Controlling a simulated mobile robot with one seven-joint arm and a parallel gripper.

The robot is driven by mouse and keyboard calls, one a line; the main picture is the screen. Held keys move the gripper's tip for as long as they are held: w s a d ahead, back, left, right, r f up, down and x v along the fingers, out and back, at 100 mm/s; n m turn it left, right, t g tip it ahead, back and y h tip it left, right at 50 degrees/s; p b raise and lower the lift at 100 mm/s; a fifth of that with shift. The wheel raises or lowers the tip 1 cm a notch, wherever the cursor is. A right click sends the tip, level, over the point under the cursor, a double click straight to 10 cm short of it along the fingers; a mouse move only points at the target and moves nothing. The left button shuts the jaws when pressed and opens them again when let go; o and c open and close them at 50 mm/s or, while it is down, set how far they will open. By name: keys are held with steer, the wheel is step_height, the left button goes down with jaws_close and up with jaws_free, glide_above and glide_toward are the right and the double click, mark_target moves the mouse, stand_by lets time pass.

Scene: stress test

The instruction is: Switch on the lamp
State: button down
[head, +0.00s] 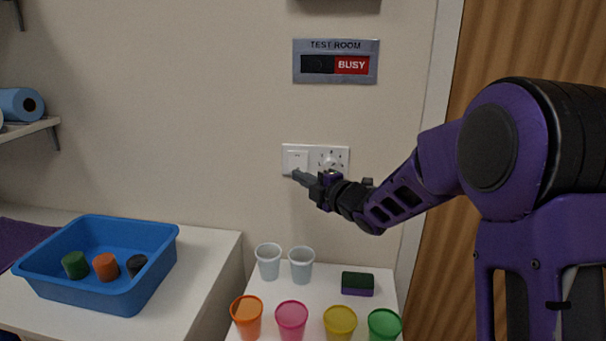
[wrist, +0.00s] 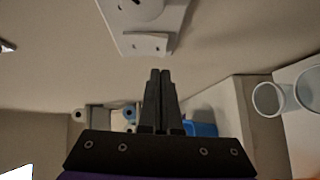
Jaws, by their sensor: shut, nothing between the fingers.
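A white wall plate (head: 313,152) is on the beige wall, with a square rocker switch (head: 295,160) on its left and a round dial on its right. My gripper (head: 297,176) is shut and empty, its tips close to the lower edge of the rocker in the head view. In the wrist view the closed fingers (wrist: 160,73) point toward the plate (wrist: 172,18), and the rocker (wrist: 148,43) lies just ahead and a little left. I cannot tell whether the tips touch it. I can make out no lamp in either view.
A sign (head: 336,46) reading TEST ROOM and BUSY hangs above the plate. Below, a white table holds two pale cups, several coloured cups and a sponge (head: 357,284). A blue tray (head: 130,296) stands at left.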

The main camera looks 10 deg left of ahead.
mark_target(298, 162)
steer(key=shift+w+f, duration=0.15)
steer(key=shift+w, duration=1.05)
steer(key=shift+w+f+b, duration=0.1)
steer(key=shift+w+b, duration=0.2)
steer(key=shift+b, duration=0.15)
steer(key=shift+s+f, duration=0.1)
